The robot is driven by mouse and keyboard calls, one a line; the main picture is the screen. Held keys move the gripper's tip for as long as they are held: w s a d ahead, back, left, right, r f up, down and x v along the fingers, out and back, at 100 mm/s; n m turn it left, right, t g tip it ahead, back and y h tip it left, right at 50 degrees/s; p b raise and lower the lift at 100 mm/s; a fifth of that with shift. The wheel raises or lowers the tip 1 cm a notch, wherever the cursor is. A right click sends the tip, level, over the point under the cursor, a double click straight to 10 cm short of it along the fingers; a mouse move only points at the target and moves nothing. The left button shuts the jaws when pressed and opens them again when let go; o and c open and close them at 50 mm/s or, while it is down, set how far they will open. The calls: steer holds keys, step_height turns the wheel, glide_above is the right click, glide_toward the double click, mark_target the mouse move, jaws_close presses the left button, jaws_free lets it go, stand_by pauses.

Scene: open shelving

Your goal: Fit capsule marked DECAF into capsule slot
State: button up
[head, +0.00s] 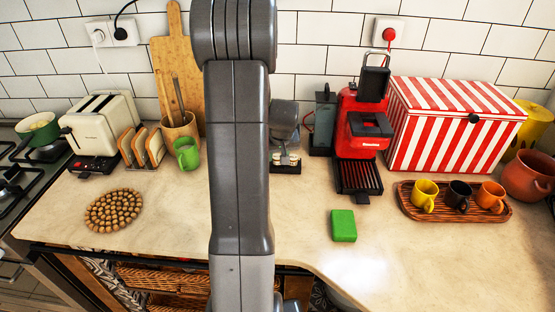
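The red coffee machine (362,120) stands against the back wall, right of the middle, with its black lid (373,80) raised. The capsule slot itself cannot be made out at this size. A small dark holder (286,168) with a few small pale capsules (283,158) stands left of the machine, partly behind my arm. No DECAF marking is readable. My arm crosses the middle of the view, and a grey wrist part of it (284,117) shows just above the capsules. My gripper's fingers are hidden or too small to make out, so their opening and any hold are unclear.
A red-striped box (450,125) stands right of the machine, with a wooden tray (412,207) of three cups before it. A green block (343,225) lies in front. The front right counter is clear.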

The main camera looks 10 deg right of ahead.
steer(key=c, duration=0.5)
steer(key=shift+c, duration=0.2)
